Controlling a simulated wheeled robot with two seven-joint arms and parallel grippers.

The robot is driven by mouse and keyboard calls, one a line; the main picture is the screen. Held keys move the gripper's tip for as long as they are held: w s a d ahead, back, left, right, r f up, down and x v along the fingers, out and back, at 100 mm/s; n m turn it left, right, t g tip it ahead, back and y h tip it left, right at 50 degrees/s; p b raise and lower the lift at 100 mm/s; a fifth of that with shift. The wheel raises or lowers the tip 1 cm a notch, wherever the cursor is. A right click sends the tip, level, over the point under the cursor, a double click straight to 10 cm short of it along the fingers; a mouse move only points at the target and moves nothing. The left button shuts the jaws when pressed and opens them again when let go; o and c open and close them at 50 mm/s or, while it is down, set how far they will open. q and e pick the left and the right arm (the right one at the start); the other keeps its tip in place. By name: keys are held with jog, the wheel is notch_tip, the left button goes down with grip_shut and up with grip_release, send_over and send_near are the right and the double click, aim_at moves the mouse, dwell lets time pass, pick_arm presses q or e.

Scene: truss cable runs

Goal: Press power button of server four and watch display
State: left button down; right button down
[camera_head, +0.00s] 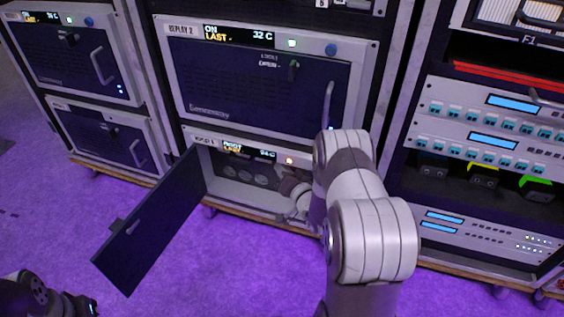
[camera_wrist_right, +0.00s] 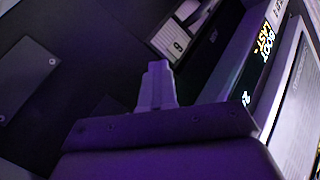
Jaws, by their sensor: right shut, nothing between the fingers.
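The lower middle server (camera_head: 230,185) has its front door (camera_head: 150,222) swung open to the left. Its display (camera_head: 247,152) reads BOOT and LAST; the temperature is hard to read. The display also shows in the right wrist view (camera_wrist_right: 262,48). I cannot read a number four on this server. My right gripper (camera_wrist_right: 157,75) is shut and empty, close to this server; in the head view my arm covers part of the server's right side. A dark part of my left gripper (camera_head: 78,303) shows at the bottom left; its fingers are unclear.
The server above (camera_head: 255,85) is closed, reads ON and 32 C, and has a green light and a blue button (camera_head: 332,49). More closed servers stand at left. A rack (camera_head: 490,125) with small blue screens and cables stands at right.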

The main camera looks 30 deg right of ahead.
jog(key=shift+r, duration=0.3)
jog(key=shift+s+a+p, duration=0.5)
jog(key=shift+s+a, duration=0.05)
jog(key=shift+a, duration=0.05)
jog(key=shift+a, duration=0.1)
jog(key=s+a+p, duration=0.1)
jog(key=a, duration=0.1)
jog(key=s+a+p, duration=0.1)
jog(key=s, duration=0.1)
jog(key=shift+s+a, duration=0.15)
jog(key=shift+a, duration=0.2)
